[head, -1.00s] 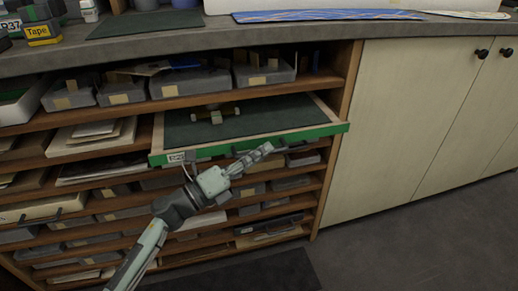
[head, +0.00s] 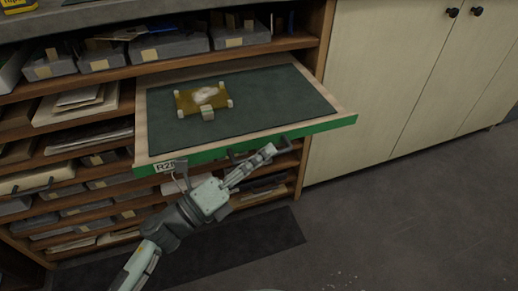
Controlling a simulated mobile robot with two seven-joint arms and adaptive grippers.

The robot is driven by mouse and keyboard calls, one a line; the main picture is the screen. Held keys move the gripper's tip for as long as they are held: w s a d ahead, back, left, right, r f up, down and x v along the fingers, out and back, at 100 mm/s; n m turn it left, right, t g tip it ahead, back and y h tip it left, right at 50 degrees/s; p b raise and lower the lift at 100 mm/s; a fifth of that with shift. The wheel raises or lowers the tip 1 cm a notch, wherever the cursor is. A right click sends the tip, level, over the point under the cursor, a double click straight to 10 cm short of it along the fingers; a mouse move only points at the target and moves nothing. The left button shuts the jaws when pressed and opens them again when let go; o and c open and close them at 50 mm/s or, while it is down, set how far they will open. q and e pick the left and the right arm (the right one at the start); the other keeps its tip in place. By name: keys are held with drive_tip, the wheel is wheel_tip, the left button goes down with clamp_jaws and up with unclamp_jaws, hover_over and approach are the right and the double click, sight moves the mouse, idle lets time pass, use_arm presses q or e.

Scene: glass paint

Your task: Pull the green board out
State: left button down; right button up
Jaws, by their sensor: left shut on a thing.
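The green board (head: 325,125) is a tray with a green front edge, a pale wooden rim and a dark green mat. It sticks well out of the wooden shelf unit. A small yellowish glass piece (head: 203,98) with pale blocks around it lies on the mat. My left gripper (head: 268,152) is at the dark handle on the middle of the green front edge and is shut on it; the fingers partly hide the handle. My right gripper is out of view.
The shelf unit (head: 70,84) holds grey boxes (head: 158,46), papers and more trays. Pale cabinet doors (head: 385,75) with black knobs stand at the right. A dark mat (head: 262,236) lies on the floor, and the floor at the right is clear.

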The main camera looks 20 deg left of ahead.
use_arm(q)
drive_tip(key=c, duration=1.6)
unclamp_jaws()
drive_tip(key=v, duration=1.2)
drive_tip(key=shift+f, duration=0.1)
